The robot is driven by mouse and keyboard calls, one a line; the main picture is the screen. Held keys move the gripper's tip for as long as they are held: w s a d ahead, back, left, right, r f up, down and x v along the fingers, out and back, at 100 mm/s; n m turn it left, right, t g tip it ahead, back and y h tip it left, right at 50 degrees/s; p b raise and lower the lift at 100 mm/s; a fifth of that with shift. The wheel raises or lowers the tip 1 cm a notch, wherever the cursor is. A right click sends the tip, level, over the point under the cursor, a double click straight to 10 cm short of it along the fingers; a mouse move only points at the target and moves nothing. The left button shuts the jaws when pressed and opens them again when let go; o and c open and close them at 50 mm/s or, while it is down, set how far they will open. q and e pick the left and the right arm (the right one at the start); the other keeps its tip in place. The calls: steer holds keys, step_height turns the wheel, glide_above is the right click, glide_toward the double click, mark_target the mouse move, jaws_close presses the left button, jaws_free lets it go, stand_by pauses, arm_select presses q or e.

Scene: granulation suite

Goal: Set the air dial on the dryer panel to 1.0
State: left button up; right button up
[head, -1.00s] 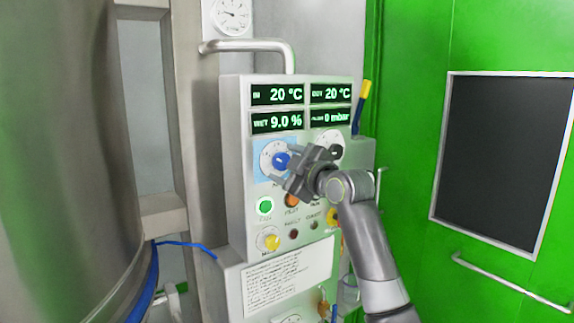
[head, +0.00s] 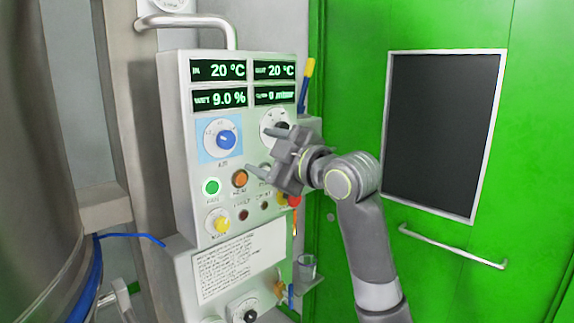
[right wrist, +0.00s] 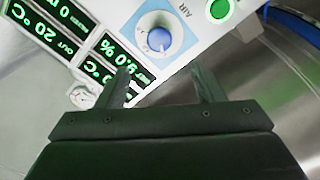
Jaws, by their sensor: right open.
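The air dial (head: 222,139) is a blue knob on a white round scale, set on a light-blue square of the dryer panel (head: 174,150). It also shows in the right wrist view (right wrist: 158,40), with the word AIR beside it. The scale numbers are too small to read surely, so I cannot tell its setting. My right gripper (head: 260,152) is open and empty, to the right of the dial and apart from it. In the right wrist view its two fingers (right wrist: 161,78) point toward the dial, with a gap to it. My left gripper is not in view.
A black-knobbed dial (head: 272,126) is partly hidden behind my right gripper. A green button (head: 211,187), an orange button (head: 239,178) and a yellow knob (head: 218,222) sit below the air dial. A steel vessel (head: 45,150) stands left; a green door (head: 440,260) is at right.

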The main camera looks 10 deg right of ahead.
steer(key=v, duration=0.5)
steer(key=shift+s+d+b, duration=0.25)
steer(key=shift+s+b, duration=0.05)
steer(key=shift+b, duration=0.05)
